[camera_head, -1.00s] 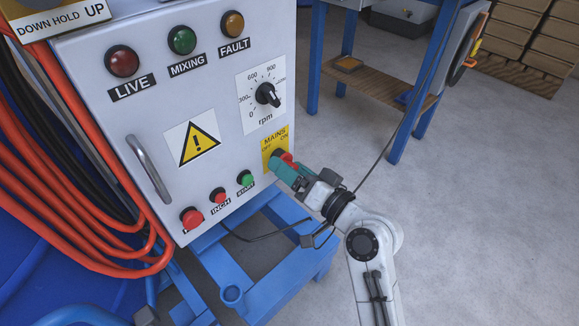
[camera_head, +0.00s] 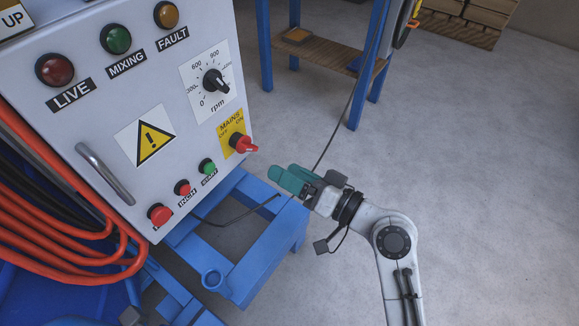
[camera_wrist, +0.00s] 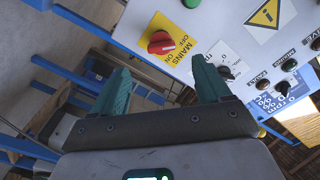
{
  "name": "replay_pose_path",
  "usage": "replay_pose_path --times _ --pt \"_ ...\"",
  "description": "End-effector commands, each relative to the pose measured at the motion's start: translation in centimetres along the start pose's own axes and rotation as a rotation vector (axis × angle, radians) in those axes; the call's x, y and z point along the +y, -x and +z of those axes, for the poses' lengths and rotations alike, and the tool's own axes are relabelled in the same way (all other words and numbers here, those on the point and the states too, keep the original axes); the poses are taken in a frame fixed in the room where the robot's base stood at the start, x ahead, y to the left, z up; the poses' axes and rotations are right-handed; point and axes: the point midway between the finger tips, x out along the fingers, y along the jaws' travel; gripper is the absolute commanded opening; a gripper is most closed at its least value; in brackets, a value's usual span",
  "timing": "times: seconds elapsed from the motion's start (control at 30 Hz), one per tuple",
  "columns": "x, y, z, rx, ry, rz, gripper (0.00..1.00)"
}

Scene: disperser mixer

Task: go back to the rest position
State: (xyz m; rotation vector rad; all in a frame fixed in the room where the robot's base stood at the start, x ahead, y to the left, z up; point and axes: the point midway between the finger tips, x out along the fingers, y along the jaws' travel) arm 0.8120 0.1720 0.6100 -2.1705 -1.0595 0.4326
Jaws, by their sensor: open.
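My gripper (camera_head: 284,178) has teal fingers and is open and empty, to the right of the control panel and apart from it. In the wrist view the two teal fingers (camera_wrist: 162,88) stand apart with nothing between them. The red mains switch (camera_head: 243,144) on its yellow label sits at the panel's lower right edge, up and left of the gripper. It also shows beyond the fingers in the wrist view (camera_wrist: 161,42).
The grey control panel (camera_head: 97,135) carries lamps, an rpm knob (camera_head: 215,82) and push buttons. A blue stand (camera_head: 262,262) is below it. Orange cables (camera_head: 62,225) hang at left. A blue-legged bench (camera_head: 325,52) stands behind. Floor at right is clear.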

Motion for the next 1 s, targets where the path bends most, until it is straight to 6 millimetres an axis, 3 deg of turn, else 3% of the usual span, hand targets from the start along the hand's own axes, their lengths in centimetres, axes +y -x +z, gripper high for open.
replay_pose_path --times 0.27,0.37,0.43,0.57,0.7,0.83,1.0 --pt "0.0 0.0 0.0 0.000 0.000 0.000 0.77" --pt "1.1 1.2 1.4 -0.052 0.019 0.054 0.77" --pt "2.7 3.0 3.4 -0.127 0.041 0.129 0.77" --pt "6.3 8.9 8.2 -0.324 0.074 0.341 0.77" --pt "9.2 16.9 12.6 -0.541 0.070 0.596 0.77" --pt "10.1 24.0 15.2 -0.698 0.038 0.806 0.77" --pt "9.5 31.5 17.3 -0.848 -0.021 1.029 0.77"
